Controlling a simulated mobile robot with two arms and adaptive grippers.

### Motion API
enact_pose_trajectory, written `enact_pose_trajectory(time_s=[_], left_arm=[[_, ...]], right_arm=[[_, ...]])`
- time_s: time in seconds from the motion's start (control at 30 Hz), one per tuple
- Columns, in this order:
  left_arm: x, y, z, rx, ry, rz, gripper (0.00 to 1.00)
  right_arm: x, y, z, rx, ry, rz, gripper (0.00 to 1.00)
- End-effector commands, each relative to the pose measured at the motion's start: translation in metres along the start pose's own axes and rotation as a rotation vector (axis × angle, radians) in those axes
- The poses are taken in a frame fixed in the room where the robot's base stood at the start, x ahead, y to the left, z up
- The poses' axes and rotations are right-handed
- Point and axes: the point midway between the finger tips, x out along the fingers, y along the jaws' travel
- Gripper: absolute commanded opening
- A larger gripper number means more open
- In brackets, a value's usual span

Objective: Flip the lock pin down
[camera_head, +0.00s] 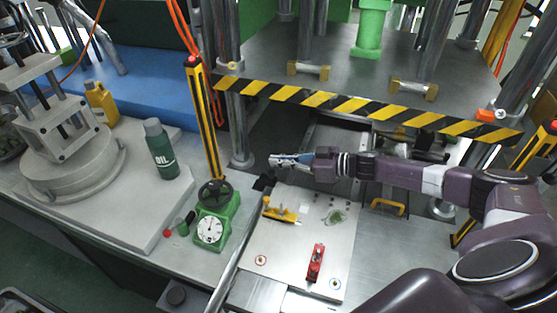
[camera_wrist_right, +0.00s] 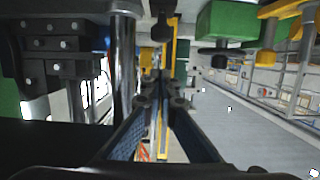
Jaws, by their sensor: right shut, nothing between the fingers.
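A light metal plate (camera_head: 285,255) lies below the press. It carries a yellow piece (camera_head: 282,211) at its back left and a red piece (camera_head: 315,262) near its front. I cannot tell for certain which part is the lock pin. My right gripper (camera_head: 274,160) is shut and empty. It points left, above and behind the plate, apart from both pieces. Its closed fingers (camera_wrist_right: 165,92) show in the right wrist view. My left gripper is not in view.
The press platform with a striped yellow-black edge (camera_head: 370,108) hangs above and behind my right arm. A steel column (camera_head: 235,130) and a yellow-black post (camera_head: 204,125) stand left of the gripper. A green gauge device (camera_head: 212,212) and oil bottle (camera_head: 161,150) stand further left.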

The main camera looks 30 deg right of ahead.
Motion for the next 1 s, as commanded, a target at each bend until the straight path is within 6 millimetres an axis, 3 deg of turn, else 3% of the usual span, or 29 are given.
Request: enact_pose_trajectory(time_s=[0.03,0.1,0.3,0.5,1.0], left_arm=[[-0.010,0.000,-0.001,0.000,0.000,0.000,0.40],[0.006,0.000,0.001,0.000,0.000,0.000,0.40],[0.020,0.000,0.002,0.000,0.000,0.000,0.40],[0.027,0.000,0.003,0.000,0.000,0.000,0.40],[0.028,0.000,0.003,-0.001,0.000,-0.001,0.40]], right_arm=[[-0.006,0.000,-0.009,0.001,-0.002,0.001,0.00],[-0.023,0.000,0.002,-0.001,-0.005,0.002,0.00],[-0.065,0.000,0.001,0.000,-0.004,0.001,0.00],[-0.091,0.000,-0.002,0.001,-0.001,0.000,0.00],[-0.101,0.000,-0.005,0.000,0.003,0.000,0.00]])
